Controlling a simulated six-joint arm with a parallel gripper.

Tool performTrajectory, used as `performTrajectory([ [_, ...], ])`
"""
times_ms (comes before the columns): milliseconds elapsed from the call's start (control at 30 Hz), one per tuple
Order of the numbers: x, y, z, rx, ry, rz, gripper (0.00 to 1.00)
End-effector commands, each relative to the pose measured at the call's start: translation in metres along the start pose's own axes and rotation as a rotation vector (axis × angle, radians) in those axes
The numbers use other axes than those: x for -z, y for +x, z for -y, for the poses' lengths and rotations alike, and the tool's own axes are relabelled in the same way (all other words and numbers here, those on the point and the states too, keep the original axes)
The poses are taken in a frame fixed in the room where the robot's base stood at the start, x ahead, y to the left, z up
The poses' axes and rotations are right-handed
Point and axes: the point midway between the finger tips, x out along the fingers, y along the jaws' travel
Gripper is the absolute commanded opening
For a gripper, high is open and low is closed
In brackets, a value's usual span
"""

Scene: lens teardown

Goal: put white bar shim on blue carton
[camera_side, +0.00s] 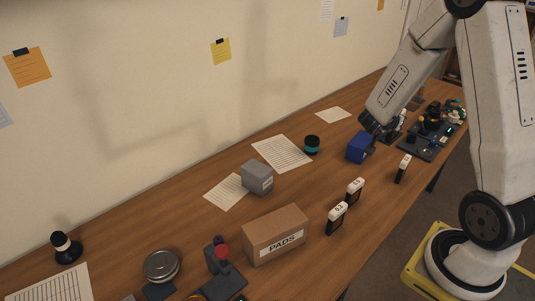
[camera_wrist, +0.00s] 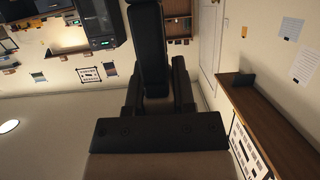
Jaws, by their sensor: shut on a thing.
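The blue carton (camera_side: 357,147) stands on the wooden table, right of centre in the side view. My gripper (camera_side: 370,132) is at the carton's upper right, overlapping it in the picture; I cannot tell if they touch. In the wrist view, my gripper (camera_wrist: 158,100) is shut on a long dark thing (camera_wrist: 152,55) between its fingers. Its shape is bar-like, but no white face of it shows, so I cannot make out the white bar shim for certain. In the side view the held thing is hidden or too small to tell.
Several black pieces with white labelled tops, one of them at the front (camera_side: 337,216), stand along the near edge. A brown PADS box (camera_side: 276,236), a grey box (camera_side: 257,177) and a teal-black round part (camera_side: 312,145) are left of the carton. Dark equipment (camera_side: 432,130) stands right.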

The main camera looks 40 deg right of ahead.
Motion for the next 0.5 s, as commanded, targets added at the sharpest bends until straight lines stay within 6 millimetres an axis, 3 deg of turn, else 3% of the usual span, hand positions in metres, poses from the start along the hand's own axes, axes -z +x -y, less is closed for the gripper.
performTrajectory([
  [500,0.0012,0.0034,0.0038,-0.001,0.001,0.000,0.00],
])
